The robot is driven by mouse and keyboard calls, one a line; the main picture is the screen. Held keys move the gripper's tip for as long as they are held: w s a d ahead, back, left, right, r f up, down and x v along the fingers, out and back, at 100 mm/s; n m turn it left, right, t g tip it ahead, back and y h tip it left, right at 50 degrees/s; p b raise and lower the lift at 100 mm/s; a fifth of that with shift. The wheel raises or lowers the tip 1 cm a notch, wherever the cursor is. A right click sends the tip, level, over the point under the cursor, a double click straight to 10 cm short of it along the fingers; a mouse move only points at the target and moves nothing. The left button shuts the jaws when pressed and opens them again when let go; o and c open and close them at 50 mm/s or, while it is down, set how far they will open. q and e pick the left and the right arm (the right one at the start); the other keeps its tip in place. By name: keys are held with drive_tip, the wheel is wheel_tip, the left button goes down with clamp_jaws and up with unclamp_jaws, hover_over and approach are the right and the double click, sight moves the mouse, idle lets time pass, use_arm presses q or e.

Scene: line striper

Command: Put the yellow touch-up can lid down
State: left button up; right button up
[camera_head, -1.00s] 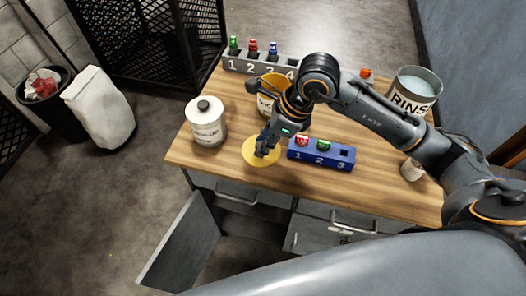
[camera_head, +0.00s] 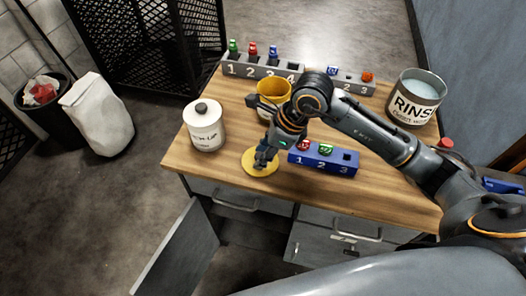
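The yellow touch-up can lid (camera_head: 249,164) is a flat yellow disc at the front left of the wooden worktop. My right gripper (camera_head: 263,162) points down over its middle, with its fingers closed at the lid's centre; they hide the part they hold. The lid lies flat, at or very close to the worktop; I cannot tell whether it touches. The open yellow can (camera_head: 272,88) stands behind, partly hidden by my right arm. My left gripper is not in view.
A white lidded can (camera_head: 206,132) stands left of the lid. A blue numbered rack (camera_head: 322,163) is close on the right. Grey numbered racks (camera_head: 262,69) line the back, and a rinse bucket (camera_head: 414,98) stands at right. A cabinet door (camera_head: 178,250) hangs open below.

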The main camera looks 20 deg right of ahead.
drive_tip(key=shift+o, duration=0.2)
drive_tip(key=shift+r, duration=0.1)
drive_tip(key=shift+r+p, duration=0.25)
drive_tip(key=shift+p, duration=0.1)
drive_tip(key=b+v, duration=0.1)
drive_tip(key=v, duration=1)
drive_tip(key=shift+s+d+r, duration=0.15)
drive_tip(key=shift+r, duration=0.2)
